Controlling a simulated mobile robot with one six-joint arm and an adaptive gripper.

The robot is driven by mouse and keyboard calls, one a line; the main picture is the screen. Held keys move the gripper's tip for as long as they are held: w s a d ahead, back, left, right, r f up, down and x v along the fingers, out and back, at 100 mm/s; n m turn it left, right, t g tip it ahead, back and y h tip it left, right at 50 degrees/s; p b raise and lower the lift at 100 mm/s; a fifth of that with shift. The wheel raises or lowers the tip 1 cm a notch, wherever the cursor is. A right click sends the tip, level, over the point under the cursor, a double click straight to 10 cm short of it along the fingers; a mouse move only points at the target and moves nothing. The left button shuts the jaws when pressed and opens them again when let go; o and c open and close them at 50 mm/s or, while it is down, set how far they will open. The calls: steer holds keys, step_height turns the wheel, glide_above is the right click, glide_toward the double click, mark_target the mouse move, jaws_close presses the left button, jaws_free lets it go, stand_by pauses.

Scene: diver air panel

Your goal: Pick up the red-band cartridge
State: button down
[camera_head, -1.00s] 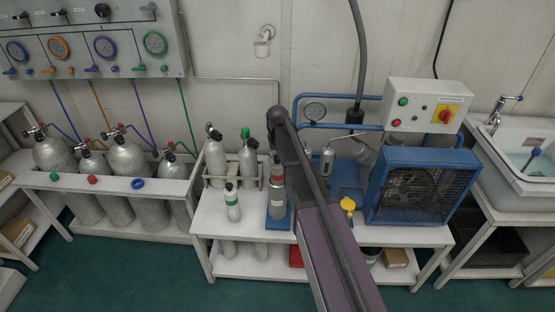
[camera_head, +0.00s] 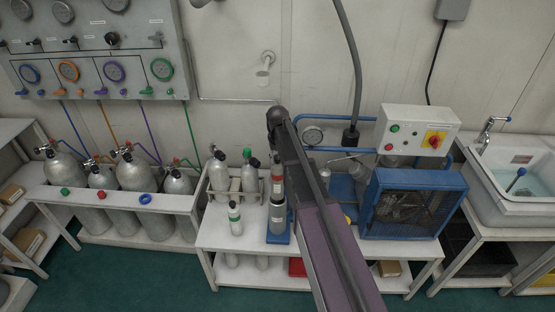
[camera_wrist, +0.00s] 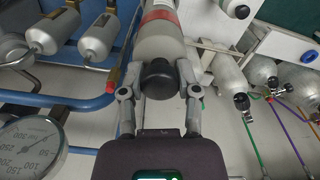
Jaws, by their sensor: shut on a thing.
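The red-band cartridge (camera_head: 277,184) is upright in the head view, just left of my arm and above a grey cylinder (camera_head: 277,218) on a blue base (camera_head: 278,238). In the wrist view the grey cartridge (camera_wrist: 160,45) has a red band and a black end facing the camera. My gripper (camera_wrist: 157,80) is shut on it, a finger on each side near the black end. In the head view my arm hides most of the gripper.
A rack (camera_head: 208,187) left of the cartridge holds grey cylinders, one with a green top. A green-banded bottle (camera_head: 235,219) stands in front. A blue caged fan unit (camera_head: 413,204) stands right of my arm. A gauge (camera_wrist: 28,148) and blue pipe (camera_wrist: 85,101) are close in the wrist view.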

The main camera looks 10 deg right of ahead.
steer(key=shift+r+p, duration=2.85)
steer(key=shift+r, duration=0.45)
steer(key=shift+f, duration=0.1)
